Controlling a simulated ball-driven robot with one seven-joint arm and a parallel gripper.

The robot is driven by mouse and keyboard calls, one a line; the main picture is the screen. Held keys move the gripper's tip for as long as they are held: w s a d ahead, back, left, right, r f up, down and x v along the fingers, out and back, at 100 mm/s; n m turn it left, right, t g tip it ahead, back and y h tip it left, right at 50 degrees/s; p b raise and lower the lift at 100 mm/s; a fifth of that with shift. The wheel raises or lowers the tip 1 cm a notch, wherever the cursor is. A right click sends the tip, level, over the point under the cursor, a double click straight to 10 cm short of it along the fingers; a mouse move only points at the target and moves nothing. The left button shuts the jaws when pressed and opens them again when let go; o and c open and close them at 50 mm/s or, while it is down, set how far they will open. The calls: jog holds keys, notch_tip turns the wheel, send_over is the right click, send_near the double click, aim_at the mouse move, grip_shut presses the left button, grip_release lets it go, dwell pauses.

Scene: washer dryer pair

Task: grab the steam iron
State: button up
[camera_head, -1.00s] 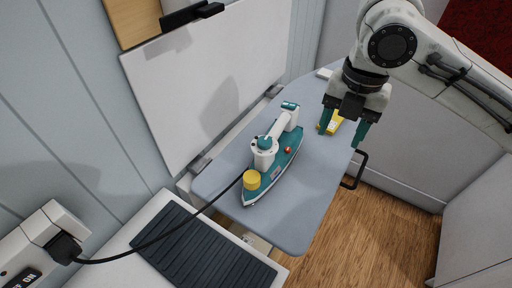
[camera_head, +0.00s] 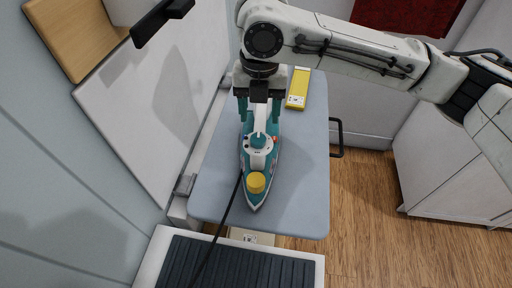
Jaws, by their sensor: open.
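The steam iron (camera_head: 256,172) is teal and white with a yellow cap, and stands on the blue-grey ironing board (camera_head: 300,185). Its tip points toward the near end of the board. A black cord (camera_head: 227,215) runs from it toward the bottom of the view. My gripper (camera_head: 258,116) is open over the far part of the iron, with one teal finger on each side of its white handle. I cannot tell whether the fingers touch the iron. The gripper and wrist hide the iron's far end.
A yellow and white box (camera_head: 298,88) lies on the board to the right of my gripper. A white panel (camera_head: 160,95) stands along the left. A dark ribbed mat (camera_head: 235,265) lies in front. Wood floor (camera_head: 365,215) is open to the right.

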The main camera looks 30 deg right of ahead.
aim_at(260, 125)
jog(key=shift+w+f+p, duration=0.1)
jog(key=shift+f+p, duration=0.25)
jog(key=shift+f, duration=2.9)
jog(key=shift+d, duration=0.1)
grip_shut()
jog(key=shift+r, duration=0.15)
